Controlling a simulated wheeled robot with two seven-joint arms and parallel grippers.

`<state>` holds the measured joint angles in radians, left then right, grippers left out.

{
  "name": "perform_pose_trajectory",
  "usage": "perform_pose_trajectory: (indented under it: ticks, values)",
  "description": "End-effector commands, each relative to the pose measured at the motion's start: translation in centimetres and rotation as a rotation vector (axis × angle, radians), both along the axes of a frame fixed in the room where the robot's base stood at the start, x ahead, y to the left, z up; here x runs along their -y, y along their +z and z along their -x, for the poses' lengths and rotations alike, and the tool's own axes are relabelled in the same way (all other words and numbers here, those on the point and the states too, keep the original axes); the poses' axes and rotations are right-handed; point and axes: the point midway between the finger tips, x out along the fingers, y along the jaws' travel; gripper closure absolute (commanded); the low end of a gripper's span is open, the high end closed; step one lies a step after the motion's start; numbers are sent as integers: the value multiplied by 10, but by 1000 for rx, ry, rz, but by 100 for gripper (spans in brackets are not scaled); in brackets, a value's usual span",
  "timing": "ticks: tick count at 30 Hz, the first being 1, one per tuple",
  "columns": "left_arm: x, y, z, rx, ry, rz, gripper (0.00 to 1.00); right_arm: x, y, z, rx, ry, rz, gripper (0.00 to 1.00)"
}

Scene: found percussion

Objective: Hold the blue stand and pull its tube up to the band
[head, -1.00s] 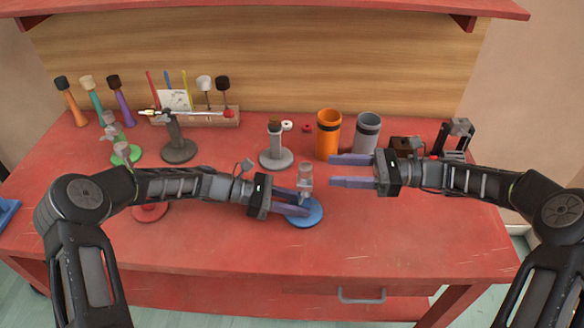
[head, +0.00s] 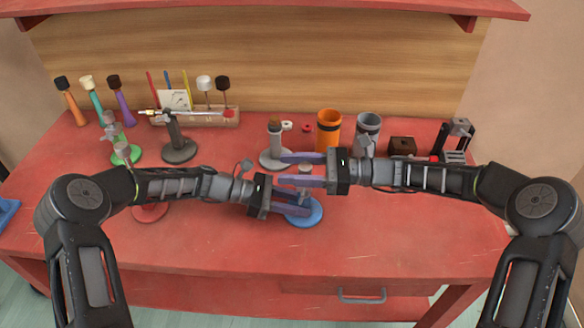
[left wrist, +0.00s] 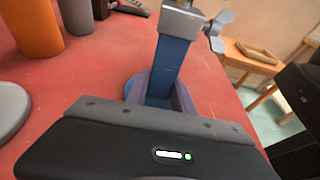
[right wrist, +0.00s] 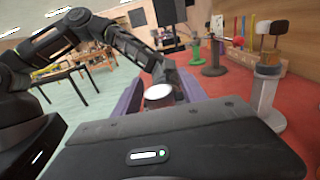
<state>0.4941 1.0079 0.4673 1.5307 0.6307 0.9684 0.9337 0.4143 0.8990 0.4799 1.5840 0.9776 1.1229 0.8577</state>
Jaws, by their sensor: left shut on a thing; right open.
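The blue stand has a round blue base (head: 303,214) on the bench. In the left wrist view it shows a blue upright post (left wrist: 167,68) with a silver collar (left wrist: 180,22) and a wing screw (left wrist: 220,30). My left gripper (head: 304,203) is shut on the post, low above the base; its purple fingers also flank the post in the left wrist view (left wrist: 162,98). My right gripper (head: 288,170) is open above it, with its fingers on either side of the tube's top. The tube's pale round end (right wrist: 158,92) shows between those fingers. The band cannot be made out.
A grey stand (head: 274,158) is close behind my right fingertips. An orange cup (head: 328,130) and a grey cup (head: 368,125) stand behind the right gripper. A red base (head: 150,211) lies under my left arm. The bench front is clear.

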Motion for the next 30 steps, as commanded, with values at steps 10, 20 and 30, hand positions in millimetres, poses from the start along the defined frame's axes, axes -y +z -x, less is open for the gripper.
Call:
perform_pose_trajectory:
  ticks: [10, 20, 30]
  values:
    - [0, -1, 0, 0, 1, -2, 94, 0, 0, 0, 0, 0, 0, 77]
    - [0, -1, 0, 0, 1, -2, 94, 0, 0, 0, 0, 0, 0, 100]
    - [0, -1, 0, 0, 0, -2, 94, 0, 0, 0, 1, 0, 0, 100]
